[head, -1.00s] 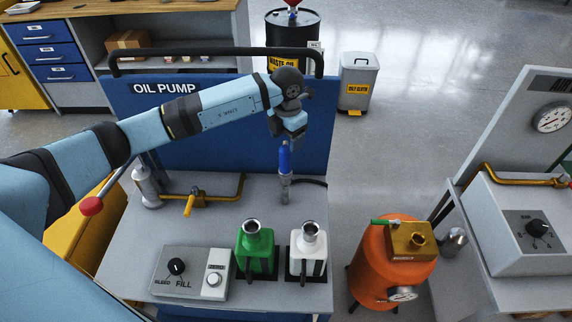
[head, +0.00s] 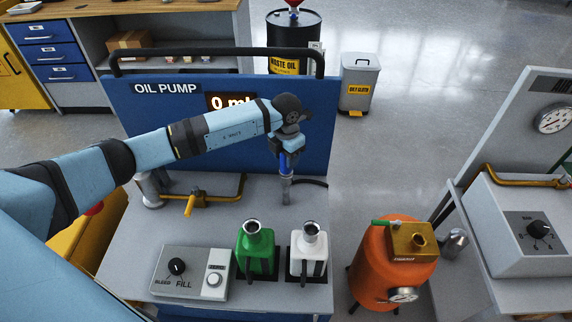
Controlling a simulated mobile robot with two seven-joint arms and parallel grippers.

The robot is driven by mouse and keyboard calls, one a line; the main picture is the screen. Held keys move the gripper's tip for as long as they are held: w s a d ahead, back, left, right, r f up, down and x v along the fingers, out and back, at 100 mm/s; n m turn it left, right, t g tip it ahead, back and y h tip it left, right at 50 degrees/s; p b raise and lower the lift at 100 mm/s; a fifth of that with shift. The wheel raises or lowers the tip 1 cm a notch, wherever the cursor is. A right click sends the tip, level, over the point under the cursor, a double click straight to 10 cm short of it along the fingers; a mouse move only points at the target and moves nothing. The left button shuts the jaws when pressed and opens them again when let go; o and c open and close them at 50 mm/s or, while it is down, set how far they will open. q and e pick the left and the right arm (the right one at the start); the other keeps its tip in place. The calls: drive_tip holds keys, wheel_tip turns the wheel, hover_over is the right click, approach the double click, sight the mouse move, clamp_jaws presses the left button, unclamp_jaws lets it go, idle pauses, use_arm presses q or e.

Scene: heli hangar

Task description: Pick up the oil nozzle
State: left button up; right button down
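The oil nozzle (head: 286,182), with a blue grip and a grey lower part, stands upright at the back right of the oil pump bench (head: 210,215). My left gripper (head: 287,158) points down at the nozzle's blue top and covers most of it. The fingers are small and dark here, so I cannot tell whether they are open or closed around the grip. My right gripper is not in view.
A green jug (head: 256,248) and a white jug (head: 308,248) stand at the bench's front right, beside the control box (head: 190,273). The blue panel (head: 230,130) rises behind the nozzle. An orange tank (head: 385,265) stands right of the bench.

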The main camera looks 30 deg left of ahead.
use_arm(q)
drive_tip(key=c, duration=0.7)
drive_tip(key=shift+r, duration=0.1)
